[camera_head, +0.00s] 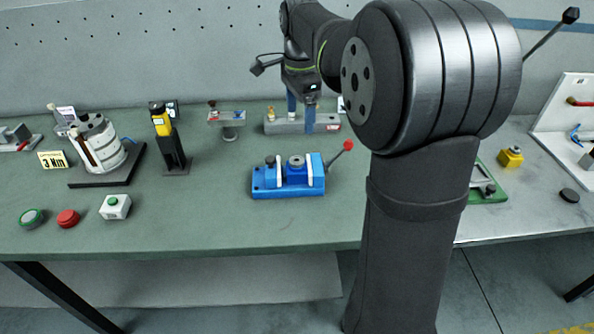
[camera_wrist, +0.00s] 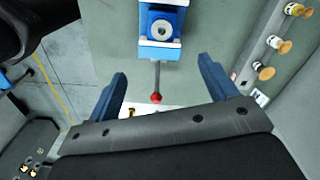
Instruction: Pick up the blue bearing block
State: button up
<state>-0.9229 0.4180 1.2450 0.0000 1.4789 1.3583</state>
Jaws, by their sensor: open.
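The blue bearing block (camera_head: 289,186) sits on the green worktop, left of my arm in the head view. It has two white strips, a grey ring on top and a lever ending in a red ball at its right. The wrist view shows part of the blue bearing block (camera_wrist: 160,48) at the top edge, cut off, with its lever pointing towards my gripper. My gripper (camera_wrist: 162,70) is open with nothing between its blue fingers. In the head view my gripper (camera_head: 300,112) hangs behind the block, in front of or over a grey rail.
The grey rail (camera_head: 278,125) lies behind the block. A black post with a yellow top (camera_head: 172,140) and a silver cylindrical unit (camera_head: 102,150) stand to the left. Green (camera_head: 31,217) and red (camera_head: 68,218) buttons lie at front left. The worktop before the block is clear.

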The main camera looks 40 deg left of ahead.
jog(key=m, duration=0.4)
send_near(297, 160)
jog(key=f, duration=0.7)
jog(key=shift+w+d, duration=0.1)
jog(key=shift+d, duration=0.25)
jog(key=shift+s+a+f, duration=0.1)
jog(key=shift+a+f, duration=0.1)
jog(key=shift+f, duration=1.2)
jog(key=shift+s+a+f, duration=0.1)
jog(key=shift+a+f, duration=0.05)
jog(key=shift+f, duration=1.25)
jog(key=c, duration=1.4)
